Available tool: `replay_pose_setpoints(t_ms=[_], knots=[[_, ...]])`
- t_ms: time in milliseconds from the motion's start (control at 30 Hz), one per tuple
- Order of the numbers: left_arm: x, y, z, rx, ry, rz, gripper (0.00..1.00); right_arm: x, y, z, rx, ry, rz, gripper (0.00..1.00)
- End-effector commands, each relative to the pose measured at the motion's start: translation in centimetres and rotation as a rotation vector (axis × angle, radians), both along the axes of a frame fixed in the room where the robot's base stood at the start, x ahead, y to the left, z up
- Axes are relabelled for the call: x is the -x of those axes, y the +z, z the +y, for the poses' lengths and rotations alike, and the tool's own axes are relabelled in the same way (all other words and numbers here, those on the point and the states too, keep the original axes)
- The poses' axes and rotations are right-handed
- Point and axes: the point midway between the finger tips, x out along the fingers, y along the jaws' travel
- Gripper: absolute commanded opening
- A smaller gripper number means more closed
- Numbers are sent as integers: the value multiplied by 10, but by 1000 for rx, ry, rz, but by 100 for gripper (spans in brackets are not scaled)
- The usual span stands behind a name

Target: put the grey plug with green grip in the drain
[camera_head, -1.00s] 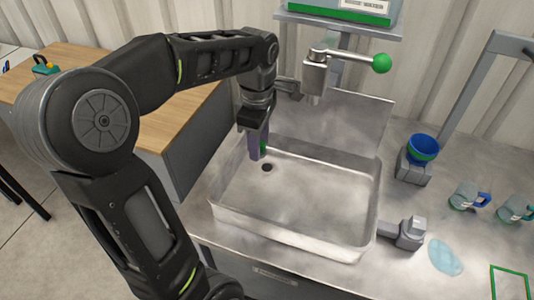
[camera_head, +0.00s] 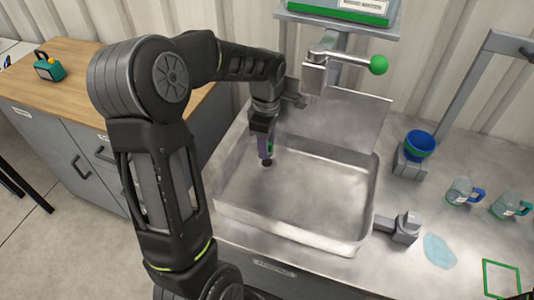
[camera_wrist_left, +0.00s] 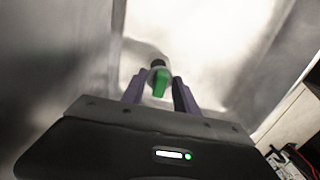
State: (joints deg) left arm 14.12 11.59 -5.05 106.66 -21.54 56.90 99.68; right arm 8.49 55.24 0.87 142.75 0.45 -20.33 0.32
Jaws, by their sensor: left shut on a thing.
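My left gripper (camera_head: 265,156) points down into the steel sink (camera_head: 300,232), at the drain (camera_head: 267,163). It is shut on the grey plug with green grip. In the head view only a bit of the green grip (camera_head: 270,148) shows beside the purple fingers. In the left wrist view the green grip (camera_wrist_left: 160,85) is between the fingers, with the grey plug body (camera_wrist_left: 158,65) beyond it. A dark patch shows at the plug's far end. I cannot tell whether the plug is in the drain or just above it. My right gripper is not in view.
A faucet with a green-knobbed lever (camera_head: 378,65) stands behind the sink. To the right are blue and green bowls (camera_head: 420,145) on a grey stand, clear mugs (camera_head: 462,192), a grey fitting (camera_head: 402,228) and a light blue puddle (camera_head: 440,251). The sink floor is otherwise bare.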

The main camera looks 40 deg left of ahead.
Motion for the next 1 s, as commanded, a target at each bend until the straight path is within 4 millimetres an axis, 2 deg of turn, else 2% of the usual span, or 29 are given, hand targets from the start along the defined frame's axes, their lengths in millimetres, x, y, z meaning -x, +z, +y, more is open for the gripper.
replay_pose_setpoints(t_ms=[67, 300, 400, 800, 833, 1000], knots=[[1, -5, 0, 1, 0, 3, 0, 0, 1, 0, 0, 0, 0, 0], [2, -41, 0, 2, 0, 4, 0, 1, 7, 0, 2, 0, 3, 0], [-3, -45, 1, 2, 0, 2, 0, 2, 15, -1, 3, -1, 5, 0], [-3, -53, 1, 0, 0, 1, 0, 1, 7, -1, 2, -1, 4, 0], [-3, -52, 1, 0, 0, 1, 37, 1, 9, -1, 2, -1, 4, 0], [-3, -51, 1, 0, 0, 1, 51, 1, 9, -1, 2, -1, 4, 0]])
